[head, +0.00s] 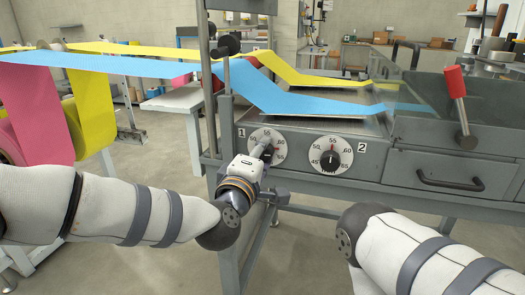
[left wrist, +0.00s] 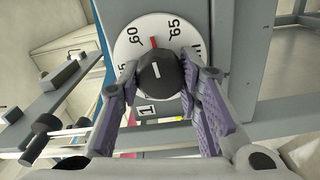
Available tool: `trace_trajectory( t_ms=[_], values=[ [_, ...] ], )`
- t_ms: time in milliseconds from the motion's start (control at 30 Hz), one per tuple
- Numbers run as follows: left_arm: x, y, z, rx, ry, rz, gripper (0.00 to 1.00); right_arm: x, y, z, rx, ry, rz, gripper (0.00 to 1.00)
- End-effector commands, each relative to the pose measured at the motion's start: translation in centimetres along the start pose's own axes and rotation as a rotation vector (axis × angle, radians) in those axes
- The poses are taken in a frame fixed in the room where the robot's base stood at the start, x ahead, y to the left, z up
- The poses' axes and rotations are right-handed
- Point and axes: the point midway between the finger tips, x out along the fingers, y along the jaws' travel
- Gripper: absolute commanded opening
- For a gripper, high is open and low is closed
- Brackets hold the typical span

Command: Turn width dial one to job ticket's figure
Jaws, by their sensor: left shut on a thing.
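Width dial one (head: 281,146), a white round face beside a "1" label (head: 241,132), is on the front of the machine. My left gripper (head: 262,152) is at it and covers part of it in the head view. In the left wrist view, my left gripper (left wrist: 160,75) is shut on the dial's black knob (left wrist: 158,72), one purple-padded finger on each side. The face (left wrist: 127,48) there shows 60 and 65, with a red mark (left wrist: 153,42) between them. A short white line shows on the knob. I cannot make out a job ticket. My right gripper is out of view.
Dial two (head: 330,154) with its "2" label is just right of dial one. A drawer handle (head: 450,184) and a red-topped lever (head: 456,82) are further right. Blue (head: 290,97) and yellow (head: 290,72) webs run above. My right forearm is at the lower right.

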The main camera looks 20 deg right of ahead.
Motion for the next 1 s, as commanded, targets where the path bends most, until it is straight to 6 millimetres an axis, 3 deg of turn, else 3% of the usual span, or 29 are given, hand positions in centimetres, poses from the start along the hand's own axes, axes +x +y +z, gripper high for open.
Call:
trace_trajectory(
  t_ms=[500, 1000],
  values=[
    [0.0, 0.5, -0.1, 0.441, 0.004, 0.004, 0.04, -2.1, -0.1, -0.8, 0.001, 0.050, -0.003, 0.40],
    [0.0, 0.4, -0.1, 0.626, 0.004, 0.002, 0.04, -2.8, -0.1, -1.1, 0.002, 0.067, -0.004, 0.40]
  ],
)
